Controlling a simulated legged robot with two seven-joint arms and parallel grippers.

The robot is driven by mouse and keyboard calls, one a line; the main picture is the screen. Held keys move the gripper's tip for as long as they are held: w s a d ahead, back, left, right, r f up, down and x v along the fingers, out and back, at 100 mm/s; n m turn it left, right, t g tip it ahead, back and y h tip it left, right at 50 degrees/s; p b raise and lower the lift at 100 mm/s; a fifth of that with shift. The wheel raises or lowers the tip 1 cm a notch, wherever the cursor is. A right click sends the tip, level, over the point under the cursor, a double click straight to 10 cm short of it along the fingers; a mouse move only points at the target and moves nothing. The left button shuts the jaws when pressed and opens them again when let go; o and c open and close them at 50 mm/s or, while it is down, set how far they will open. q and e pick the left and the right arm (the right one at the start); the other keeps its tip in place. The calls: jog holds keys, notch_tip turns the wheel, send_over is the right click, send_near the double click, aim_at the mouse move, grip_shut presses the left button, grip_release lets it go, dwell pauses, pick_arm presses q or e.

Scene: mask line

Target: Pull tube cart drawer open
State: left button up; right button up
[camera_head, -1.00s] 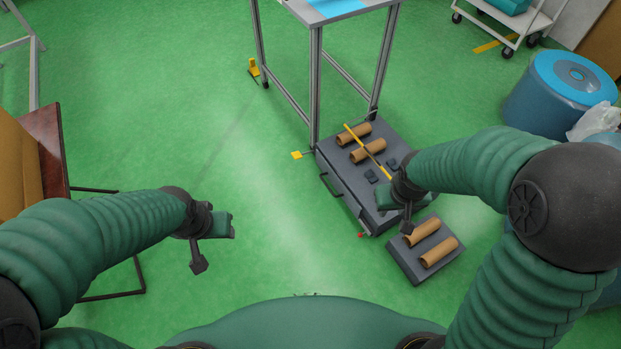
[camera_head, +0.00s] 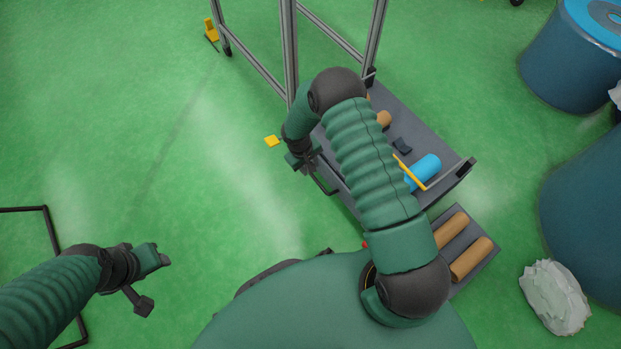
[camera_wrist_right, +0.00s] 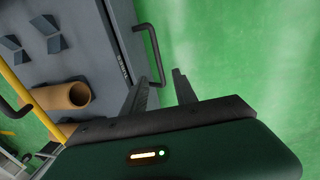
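The grey tube cart (camera_head: 425,135) stands low on the floor at centre right, partly hidden by my right arm. In the right wrist view, its drawer front (camera_wrist_right: 128,50) bears a label and a black bar handle (camera_wrist_right: 151,45). The handle also shows in the head view (camera_head: 326,187). My right gripper (camera_wrist_right: 160,76) is open, with the handle's near end close to the gap between its fingers. I cannot tell whether they touch. The drawer front looks flush with the cart. My left gripper (camera_head: 152,282) is open and empty over bare floor at lower left.
A blue cylinder (camera_head: 421,172) and cardboard tubes (camera_wrist_right: 62,96) lie on the cart. A grey tray (camera_head: 493,251) with two cardboard tubes sits beside it. Metal frame legs (camera_head: 290,50) rise behind. Blue drums (camera_head: 570,65) stand at right.

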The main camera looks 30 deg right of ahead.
jog(key=d+f+b, duration=0.1)
jog(key=f, duration=0.2)
jog(key=f+b, duration=0.2)
jog(key=f, duration=0.2)
jog(key=d+f+b, duration=0.1)
jog(key=f+b, duration=0.1)
jog(key=f, duration=0.1)
jog(key=shift+d+f, duration=0.3)
jog(key=shift+f, duration=0.4)
jog(key=shift+d, duration=0.1)
jog(key=shift+c, duration=0.4)
grip_shut()
